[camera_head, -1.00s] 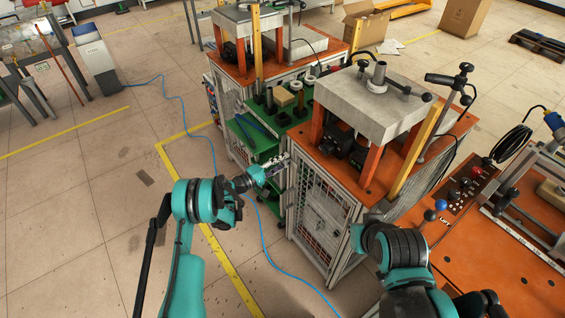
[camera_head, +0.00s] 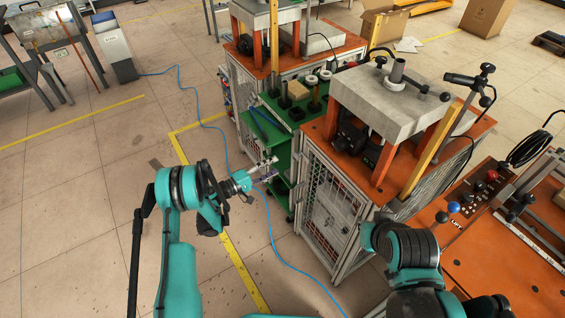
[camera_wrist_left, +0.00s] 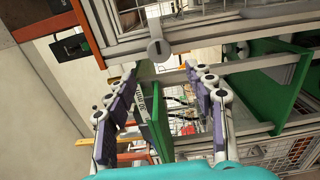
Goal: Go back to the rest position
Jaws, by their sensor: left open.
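My left gripper (camera_head: 265,170) is held out in front of the green shelf unit, left of the near press cabinet. It also shows in the left wrist view (camera_wrist_left: 162,125), where its two fingers stand wide apart with nothing between them. The edge of a green panel shows beyond the fingers, and I cannot tell its exact distance. My right arm (camera_head: 405,250) shows at the lower right, in front of the orange table; its gripper is not in view.
The near press cabinet (camera_head: 335,215) stands just right of my left gripper. The green shelf unit (camera_head: 262,130) holds several small parts. An orange control table (camera_head: 500,270) is at the right. A blue cable (camera_head: 275,245) lies on the floor. Open floor (camera_head: 75,215) lies at the left.

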